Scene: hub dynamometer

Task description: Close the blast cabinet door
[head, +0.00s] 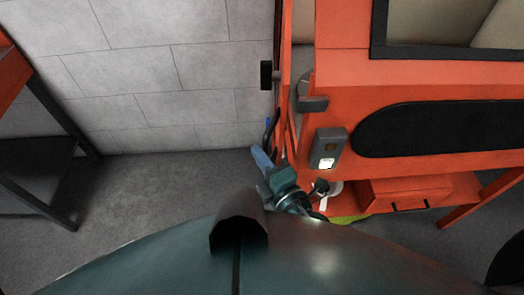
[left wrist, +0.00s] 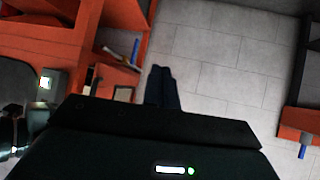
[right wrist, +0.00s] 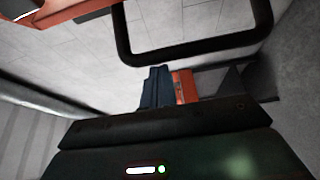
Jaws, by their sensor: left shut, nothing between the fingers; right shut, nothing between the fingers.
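The orange blast cabinet (head: 340,70) fills the right of the head view. Its door (head: 284,80) shows nearly edge-on at the cabinet's left side, with a black handle (head: 266,75) on its outer face; it stands open. In the left wrist view the cabinet (left wrist: 35,35) is at left, with an open space beside it. My right gripper (head: 262,158) is low beside the door's lower end; whether it touches is unclear. Its fingers are shut and empty in the right wrist view (right wrist: 158,72). My left gripper (left wrist: 161,72) is shut and empty, over pale wall blocks.
A grey switch box (head: 328,148) sits on the cabinet front. An orange bench with black legs (head: 50,120) stands at far left. Bare floor (head: 150,190) lies between them, before a block wall. A black bent bar (right wrist: 190,52) crosses close ahead in the right wrist view.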

